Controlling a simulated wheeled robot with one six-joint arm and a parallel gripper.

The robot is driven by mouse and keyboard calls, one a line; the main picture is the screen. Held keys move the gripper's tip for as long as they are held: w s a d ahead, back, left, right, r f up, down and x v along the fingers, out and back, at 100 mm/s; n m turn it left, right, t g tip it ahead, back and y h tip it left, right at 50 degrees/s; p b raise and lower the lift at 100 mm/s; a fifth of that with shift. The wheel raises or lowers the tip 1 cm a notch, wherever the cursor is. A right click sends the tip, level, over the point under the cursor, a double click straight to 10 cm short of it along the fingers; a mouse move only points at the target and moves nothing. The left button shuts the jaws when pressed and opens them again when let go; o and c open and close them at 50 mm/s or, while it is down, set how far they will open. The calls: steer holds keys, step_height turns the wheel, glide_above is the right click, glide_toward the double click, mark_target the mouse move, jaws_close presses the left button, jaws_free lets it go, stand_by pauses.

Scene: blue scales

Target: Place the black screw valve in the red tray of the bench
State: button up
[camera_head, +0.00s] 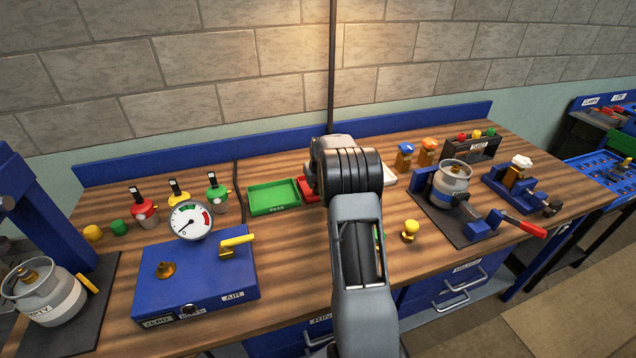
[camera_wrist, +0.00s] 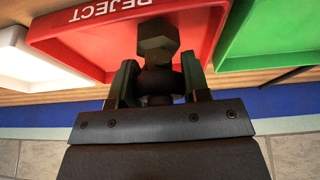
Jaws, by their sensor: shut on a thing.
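The black screw valve (camera_wrist: 158,42), with a dark hexagonal head, is held between the fingers of my gripper (camera_wrist: 159,68) in the wrist view. The red tray (camera_wrist: 95,42), labelled REJECT, lies behind the valve in that view, and the valve overlaps its floor and wall. I cannot tell whether the valve touches the tray. In the head view only a left part of the red tray (camera_head: 308,188) shows. My arm hides the rest, along with the gripper tips and the valve.
A green tray (camera_head: 273,197) stands left of the red one, and a white tray (camera_head: 390,177) right. A blue gauge box (camera_head: 195,279) is at front left. A gas cylinder (camera_head: 451,186) on a dark mat stands right. A yellow-topped valve (camera_head: 410,229) is near my arm.

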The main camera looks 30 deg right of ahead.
steer(key=shift+f, duration=0.45)
steer(key=shift+f, duration=0.1)
steer(key=o, duration=1.1)
steer(key=shift+r, duration=0.4)
steer(key=b+v, duration=0.1)
steer(key=v, duration=1)
steer(key=s+a+r, duration=0.4)
steer(key=a, duration=0.3)
steer(key=s+a+n, duration=0.1)
steer(key=s+a, duration=0.5)
steer(key=s, duration=0.1)
steer(key=s+a+f+n, duration=0.1)
steer(key=s+a, duration=0.5)
steer(key=s, duration=0.2)
steer(key=s+a+f+y, duration=0.1)
steer(key=s+a, duration=0.5)
steer(key=s, duration=0.1)
steer(key=shift+s+a+f+n, duration=0.1)
steer(key=shift+s+f+n, duration=0.1)
steer(key=shift+n, duration=0.2)
